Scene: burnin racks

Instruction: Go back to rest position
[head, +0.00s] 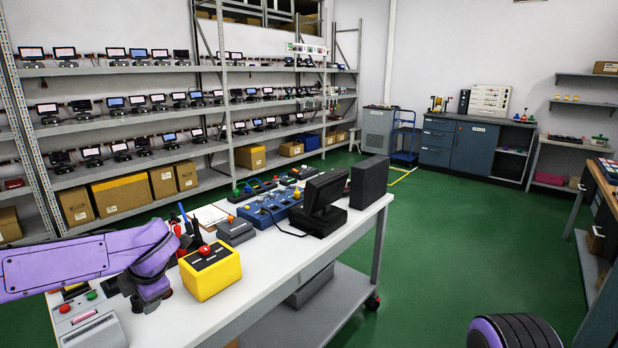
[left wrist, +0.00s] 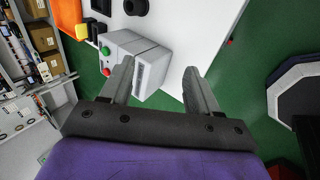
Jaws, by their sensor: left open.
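My left arm, purple, comes in from the left in the head view, over the near end of the white workbench (head: 180,324). In the left wrist view my left gripper (left wrist: 158,72) is open, its two grey fingers apart with nothing held between them. A grey-white box with a red and a green button (left wrist: 135,58) shows beyond the fingers, by the left one; I cannot tell whether they touch. In the head view a similar box (head: 90,322) lies by the arm at the bench's near end. My right gripper is not in view.
A yellow box with a black top (head: 212,272) stands just right of my left arm. Behind it are a grey box (head: 236,231), a blue panel (head: 270,207) and a black monitor (head: 320,203). Shelving (head: 150,125) lines the left wall. Green floor (head: 440,240) is clear to the right.

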